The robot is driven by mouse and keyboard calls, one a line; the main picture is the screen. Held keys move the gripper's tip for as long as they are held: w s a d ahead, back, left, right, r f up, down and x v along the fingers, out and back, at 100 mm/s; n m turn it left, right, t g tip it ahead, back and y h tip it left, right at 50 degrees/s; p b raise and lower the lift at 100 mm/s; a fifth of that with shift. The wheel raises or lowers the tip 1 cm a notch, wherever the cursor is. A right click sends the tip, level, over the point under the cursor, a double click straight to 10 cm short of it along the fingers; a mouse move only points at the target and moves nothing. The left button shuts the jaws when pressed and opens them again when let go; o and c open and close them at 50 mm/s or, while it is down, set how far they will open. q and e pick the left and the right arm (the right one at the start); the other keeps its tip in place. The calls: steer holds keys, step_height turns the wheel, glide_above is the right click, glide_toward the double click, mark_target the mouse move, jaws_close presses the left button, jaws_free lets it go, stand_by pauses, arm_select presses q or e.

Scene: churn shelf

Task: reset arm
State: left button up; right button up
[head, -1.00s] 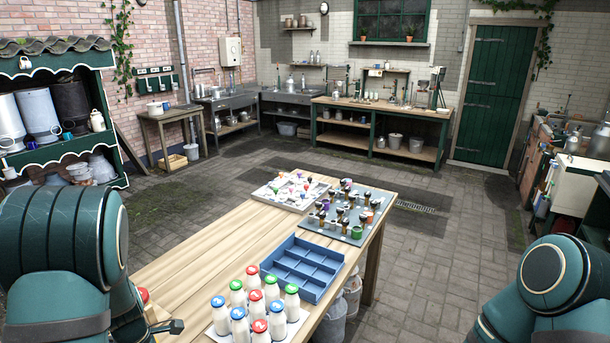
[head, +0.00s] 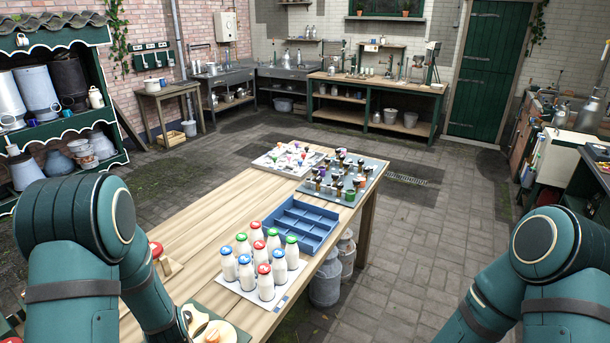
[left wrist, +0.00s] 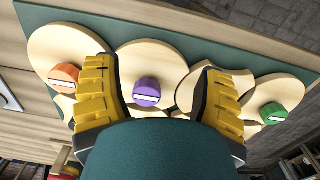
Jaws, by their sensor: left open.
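My left gripper (left wrist: 156,72) is open in the left wrist view. Its two yellow-padded fingers are spread wide, with nothing gripped between them. Beyond and between the fingers are pale wooden discs on a dark green board (left wrist: 190,35). They carry an orange knob (left wrist: 64,77), a purple knob (left wrist: 146,92) and a green knob (left wrist: 274,113). In the head view my left arm (head: 145,290) reaches down at the table's left side, and its fingers are not clearly visible. My right arm (head: 490,300) hangs right of the table; its gripper is out of view.
The wooden table (head: 200,245) holds milk bottles (head: 265,282) with coloured caps, a blue divided tray (head: 300,222), a grey board (head: 342,182) of small items and a pale board (head: 290,158). A red-knobbed wooden piece (head: 165,264) lies near my left arm. Floor right of the table is open.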

arm_select(q)
steer(key=s+d+f+m+t+h, duration=0.1)
steer(key=s+d+f+m+h, duration=0.15)
steer(key=d+m, duration=0.5)
steer(key=s+d+f+m+t+h, duration=0.1)
steer(key=s+d+m, duration=0.25)
steer(key=d, duration=0.65)
step_height(320, 180, down, 9)
steer(key=b, duration=0.9)
steer(key=shift+w, duration=0.4)
